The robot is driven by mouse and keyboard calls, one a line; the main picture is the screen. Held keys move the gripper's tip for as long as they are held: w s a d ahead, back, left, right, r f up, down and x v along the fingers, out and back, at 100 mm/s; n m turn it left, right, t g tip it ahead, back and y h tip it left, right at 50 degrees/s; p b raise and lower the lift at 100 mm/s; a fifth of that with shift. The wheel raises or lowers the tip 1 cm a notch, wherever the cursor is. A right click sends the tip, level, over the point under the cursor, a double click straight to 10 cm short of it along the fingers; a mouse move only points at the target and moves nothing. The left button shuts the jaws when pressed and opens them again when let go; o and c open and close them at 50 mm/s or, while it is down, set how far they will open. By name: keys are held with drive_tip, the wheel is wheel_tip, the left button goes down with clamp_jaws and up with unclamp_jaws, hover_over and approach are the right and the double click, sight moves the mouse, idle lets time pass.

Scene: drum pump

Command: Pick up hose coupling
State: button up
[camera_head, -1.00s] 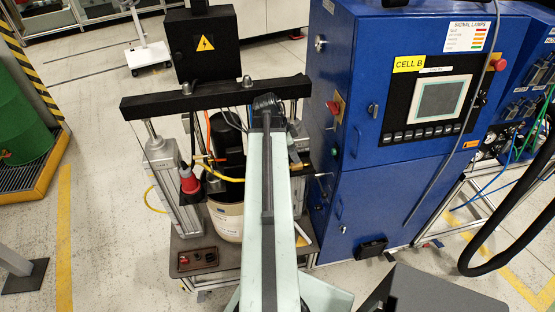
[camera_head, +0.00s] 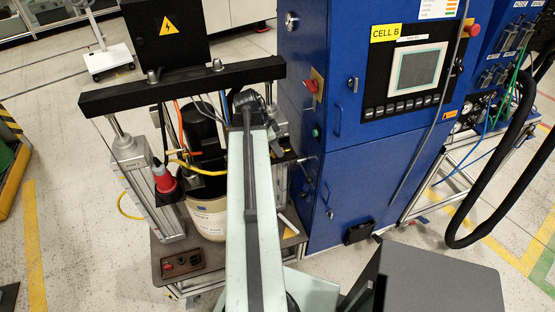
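My pale green arm reaches away from me over the pump stand. The dark end of my arm, with my gripper (camera_head: 245,101), is small and seen from behind, beside the black crossbeam. Its fingers cannot be made out, so I cannot tell whether it is open or shut or holds anything. I cannot pick out the hose coupling with certainty; it may be hidden behind my arm. A yellow hose (camera_head: 196,169) and an orange hose (camera_head: 182,128) run at the drum (camera_head: 208,217), left of my arm.
A black crossbeam (camera_head: 185,86) on two posts spans the drum, with a black warning box (camera_head: 166,33) behind it. The blue cabinet (camera_head: 365,180) stands close on the right. A small control box (camera_head: 181,263) sits on the stand's front left. Open floor lies left.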

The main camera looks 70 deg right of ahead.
drive_tip(key=shift+s+d+f, duration=0.1)
drive_tip(key=shift+f, duration=0.15)
clamp_jaws()
